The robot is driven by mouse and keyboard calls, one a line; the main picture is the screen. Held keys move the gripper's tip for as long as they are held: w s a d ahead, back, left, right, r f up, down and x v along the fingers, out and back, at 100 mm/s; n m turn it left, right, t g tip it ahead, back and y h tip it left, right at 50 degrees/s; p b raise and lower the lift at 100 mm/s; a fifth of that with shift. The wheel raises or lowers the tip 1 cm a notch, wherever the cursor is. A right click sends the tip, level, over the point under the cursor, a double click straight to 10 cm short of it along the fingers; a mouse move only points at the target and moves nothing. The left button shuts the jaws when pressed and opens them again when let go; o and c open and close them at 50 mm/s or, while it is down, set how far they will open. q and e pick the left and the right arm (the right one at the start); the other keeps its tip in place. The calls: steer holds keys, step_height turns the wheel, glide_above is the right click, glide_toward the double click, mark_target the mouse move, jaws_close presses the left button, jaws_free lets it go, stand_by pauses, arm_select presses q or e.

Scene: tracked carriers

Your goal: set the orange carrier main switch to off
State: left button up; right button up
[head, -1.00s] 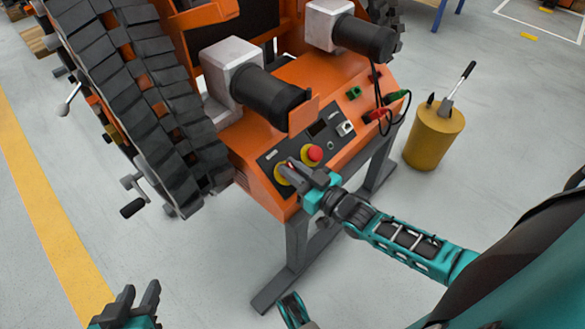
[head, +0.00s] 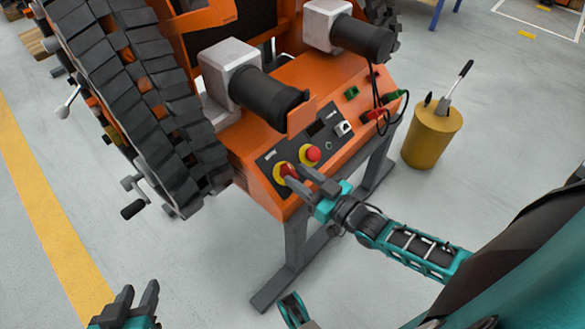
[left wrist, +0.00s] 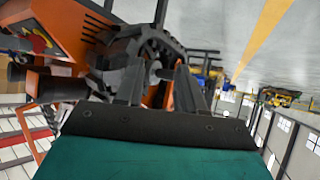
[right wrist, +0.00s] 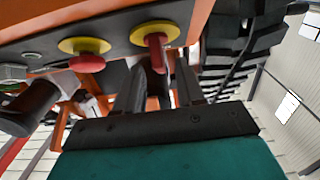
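The orange carrier (head: 262,135) has a sloped front panel. On it sits the main switch, a red handle on a yellow disc (head: 280,174), beside a red mushroom button (head: 313,153). The switch also shows in the right wrist view (right wrist: 155,36), its red handle pointing toward my fingers. My right gripper (head: 303,177) is open just in front of the switch. In the right wrist view its fingers (right wrist: 162,80) are apart, with the handle's end near the gap; contact cannot be told. My left gripper (head: 138,293) is open and empty, low at the left.
Black and red plugs with cables (head: 378,114) are at the panel's right end. A yellow cylinder with a lever (head: 432,135) stands on the floor to the right. A black track (head: 150,110) rises left of the panel. Floor in front is clear.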

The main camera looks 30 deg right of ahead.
steer(key=p+v, duration=0.1)
steer(key=v, duration=0.8)
steer(key=shift+s+p, duration=0.25)
steer(key=shift+p, duration=0.05)
steer(key=shift+d, duration=0.1)
